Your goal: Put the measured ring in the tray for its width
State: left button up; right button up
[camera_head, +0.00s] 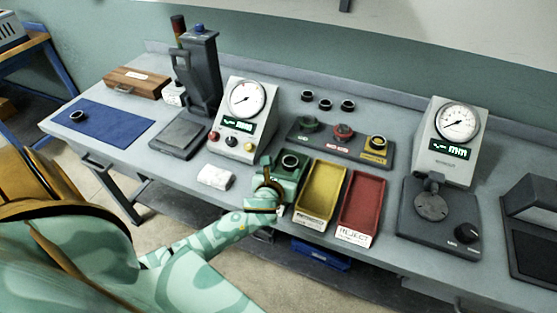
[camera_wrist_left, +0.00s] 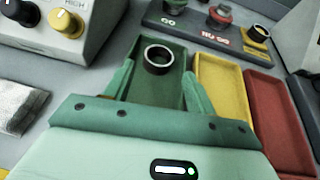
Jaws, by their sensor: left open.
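A dark ring (camera_head: 290,161) with a bright inner wall is in the green tray (camera_head: 288,187), toward its far end. It also shows in the left wrist view (camera_wrist_left: 158,60), lying flat or nearly so. My left gripper (camera_head: 275,176) is over the near part of the green tray. In the left wrist view its two fingers (camera_wrist_left: 160,90) are apart, with the ring just beyond them and nothing between them. The yellow tray (camera_head: 307,216) and the red tray (camera_head: 352,236), labelled REJECT, stand to the right. My right gripper is out of view.
A gauge with a dial (camera_head: 240,110) stands behind left, another gauge (camera_head: 452,140) at right. A stand with several coloured masters (camera_head: 322,146) is behind the trays. Other rings sit at the back (camera_head: 325,104) and on a blue mat (camera_head: 100,126). A white cloth (camera_head: 215,177) lies left.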

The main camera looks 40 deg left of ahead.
pick_arm(q)
jog(key=v, duration=0.5)
jog(key=shift+p, duration=0.35)
